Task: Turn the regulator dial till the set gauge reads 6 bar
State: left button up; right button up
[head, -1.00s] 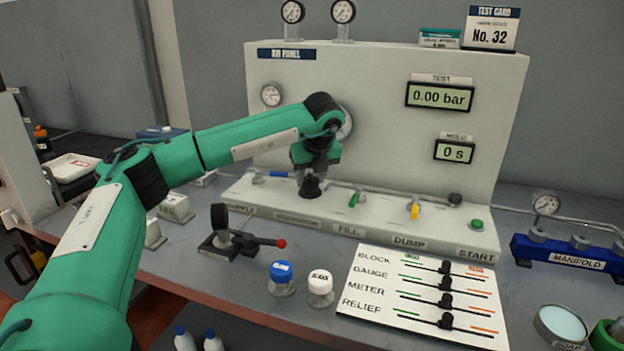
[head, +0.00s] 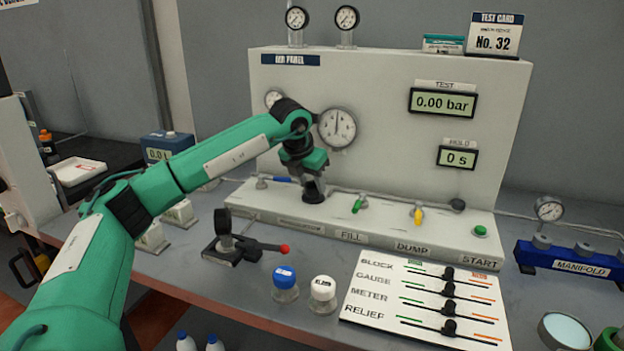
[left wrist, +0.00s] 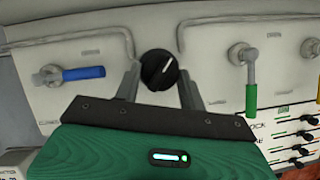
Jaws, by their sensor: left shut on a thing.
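The regulator dial (left wrist: 159,70) is a round black knob with a white pointer line, tilted up and to the right in the left wrist view. My left gripper (head: 313,182) reaches down over it on the panel's lower ledge, and its two fingers are closed on the knob's sides. In the head view the gripper mostly covers the dial. A large white gauge (head: 337,128) above has its needle pointing about straight up. A smaller gauge (head: 273,98) is partly behind my arm. I cannot read their labels or figures. My right gripper is not in view.
A blue-handled valve (left wrist: 70,74) is left of the dial and a green-handled valve (left wrist: 251,85) right. A yellow dump valve (head: 418,214) and green start button (head: 480,230) follow. The test display (head: 443,103) reads 0.00 bar. A red-tipped lever (head: 283,248) stands in front.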

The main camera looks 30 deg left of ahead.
pick_arm(q)
jog(key=m+h+p, duration=0.1)
jog(key=m, duration=0.2)
jog(key=shift+a+r+p, duration=0.1)
jog(key=shift+a+p, duration=0.1)
jog(key=shift+p, duration=0.1)
jog(key=shift+m+g+h+p, duration=0.4)
jog(key=shift+m+h+p, duration=0.1)
jog(key=shift+m, duration=0.7)
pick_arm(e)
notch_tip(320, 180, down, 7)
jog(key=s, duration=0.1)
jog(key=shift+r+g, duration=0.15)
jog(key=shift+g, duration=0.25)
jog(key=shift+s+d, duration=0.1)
pick_arm(q)
jog(key=o, duration=1)
jog(key=shift+a, duration=0.1)
jog(key=shift+c, duration=0.2)
